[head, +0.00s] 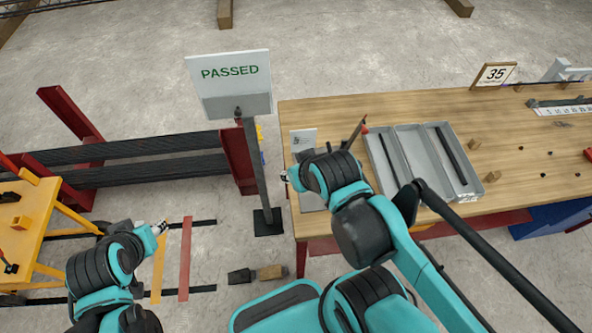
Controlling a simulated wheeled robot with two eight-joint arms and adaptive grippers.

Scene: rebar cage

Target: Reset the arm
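My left arm, teal and black, comes in at the lower left, and its gripper (161,228) is small and seen end-on above the floor. My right arm reaches up from the bottom middle, and its gripper (285,176) is at the left edge of the wooden table (440,118). Nothing shows clearly in either gripper. The fingers are too small and foreshortened to tell whether they are open or shut.
A "PASSED" sign (229,84) stands on a post left of the table. A grey divided tray (408,157) and a "35" sign (493,75) are on the table. Dark bars (150,160) lie on red supports. A yellow bench (28,222) is at left.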

